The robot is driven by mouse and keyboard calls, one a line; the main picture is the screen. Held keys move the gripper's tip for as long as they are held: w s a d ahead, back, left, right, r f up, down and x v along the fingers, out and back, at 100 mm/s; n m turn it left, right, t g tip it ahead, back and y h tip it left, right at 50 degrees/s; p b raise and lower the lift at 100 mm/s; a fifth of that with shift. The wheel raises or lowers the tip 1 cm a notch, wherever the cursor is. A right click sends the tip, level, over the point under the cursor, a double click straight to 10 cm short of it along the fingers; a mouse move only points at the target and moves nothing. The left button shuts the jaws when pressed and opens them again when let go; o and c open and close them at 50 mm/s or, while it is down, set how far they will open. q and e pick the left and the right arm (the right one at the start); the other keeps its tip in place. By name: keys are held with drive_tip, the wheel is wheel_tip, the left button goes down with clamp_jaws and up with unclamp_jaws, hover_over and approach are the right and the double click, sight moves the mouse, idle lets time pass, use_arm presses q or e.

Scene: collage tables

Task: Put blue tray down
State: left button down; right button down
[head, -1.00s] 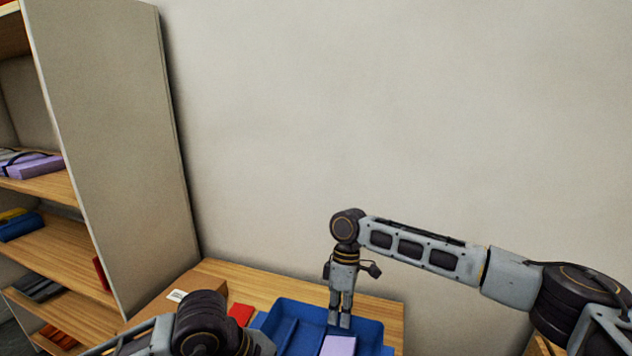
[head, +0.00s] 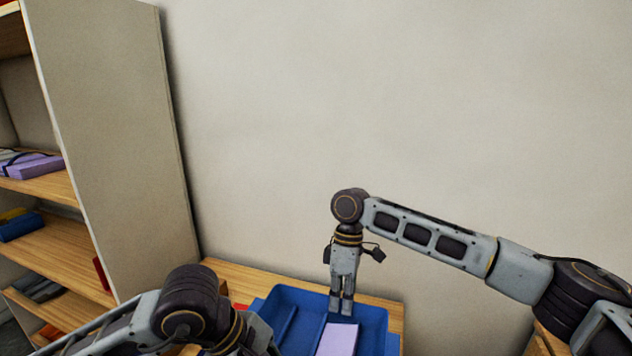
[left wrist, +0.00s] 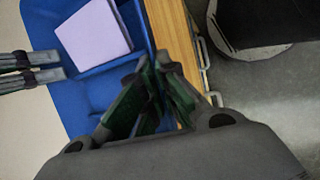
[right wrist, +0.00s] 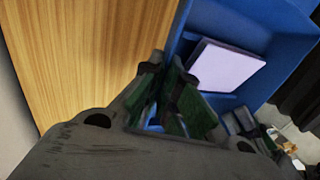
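The blue tray (head: 372,319) is in front of me at the bottom of the head view, by the wooden table. A lavender block or pad (head: 337,340) lies in it; both also show in the left wrist view. My right gripper (head: 341,305) points down and is shut on the tray's far wall; in the right wrist view the blue wall (right wrist: 178,45) runs between its fingers. My left gripper (left wrist: 155,85) is shut on the tray's near wall, beside the table edge. Its fingers are hidden behind my arm in the head view. The gap under the tray cannot be seen.
The wooden table (head: 245,278) has a bare strip behind and left of the tray. A red item (head: 241,307) lies left of the tray, mostly covered. A shelf unit (head: 115,140) with coloured items stands at left. A plain wall is behind.

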use_arm(q)
drive_tip(key=shift+w, duration=0.1)
use_arm(e)
drive_tip(key=shift+w+r, duration=0.1)
drive_tip(key=shift+w, duration=0.05)
